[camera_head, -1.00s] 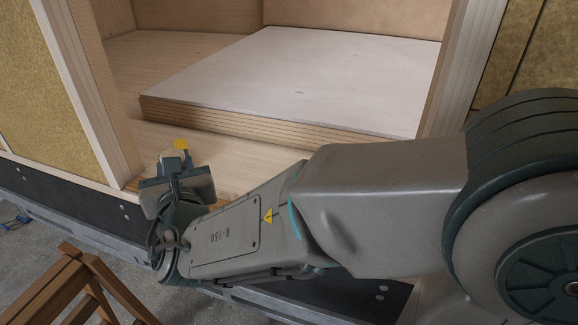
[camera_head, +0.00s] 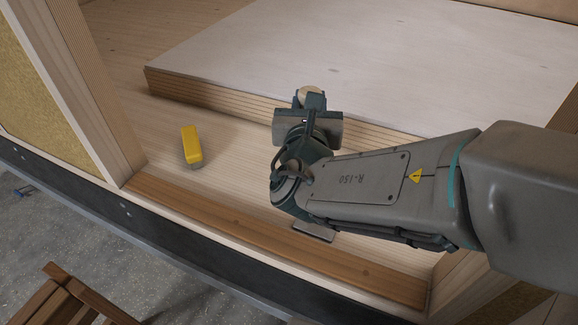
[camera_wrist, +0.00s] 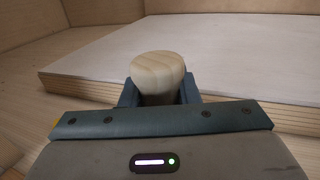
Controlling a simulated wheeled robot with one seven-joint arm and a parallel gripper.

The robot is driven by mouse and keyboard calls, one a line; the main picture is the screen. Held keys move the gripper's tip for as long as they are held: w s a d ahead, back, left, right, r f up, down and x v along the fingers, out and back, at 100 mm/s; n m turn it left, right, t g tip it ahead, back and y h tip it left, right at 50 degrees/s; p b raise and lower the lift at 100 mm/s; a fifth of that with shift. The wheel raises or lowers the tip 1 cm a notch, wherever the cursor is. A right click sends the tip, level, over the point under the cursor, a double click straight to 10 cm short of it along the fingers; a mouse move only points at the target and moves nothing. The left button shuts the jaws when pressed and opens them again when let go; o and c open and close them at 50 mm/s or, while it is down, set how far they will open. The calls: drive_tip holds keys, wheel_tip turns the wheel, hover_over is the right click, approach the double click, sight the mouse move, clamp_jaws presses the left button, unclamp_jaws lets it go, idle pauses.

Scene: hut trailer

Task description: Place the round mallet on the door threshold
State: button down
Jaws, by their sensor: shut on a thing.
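The round mallet shows a pale, rounded wooden end (camera_wrist: 158,72) between my fingers in the wrist view. In the head view this end (camera_head: 311,93) peeks out beyond my gripper; the rest of it is hidden. My gripper (camera_head: 310,103) is shut on the mallet, over the light wooden floor inside the doorway, close to the front edge of the raised white-topped panel. The door threshold (camera_head: 235,222) is a brown wooden strip along the front of the opening. My gripper is beyond it, and my forearm hides part of the right side.
A yellow block-like thing (camera_head: 192,146) lies on the floor left of my gripper. A small flat grey thing (camera_head: 314,232) lies beside the threshold under my arm. The raised panel (camera_head: 340,60) fills the back. Door posts stand either side. A wooden stool-like frame (camera_head: 75,295) is outside.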

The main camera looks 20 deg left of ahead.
drive_tip(key=a+f+p, duration=0.1)
drive_tip(key=a+f, duration=0.9)
drive_tip(key=a, duration=0.1)
drive_tip(key=shift+f+p, duration=0.35)
drive_tip(key=shift+f, duration=0.1)
drive_tip(key=c, duration=1.5)
unclamp_jaws()
drive_tip(key=shift+f, duration=0.15)
drive_tip(key=o, duration=0.4)
drive_tip(key=s+d+b, duration=0.1)
drive_tip(key=s+d, duration=0.1)
drive_tip(key=s, duration=1)
drive_tip(key=shift+b, duration=0.3)
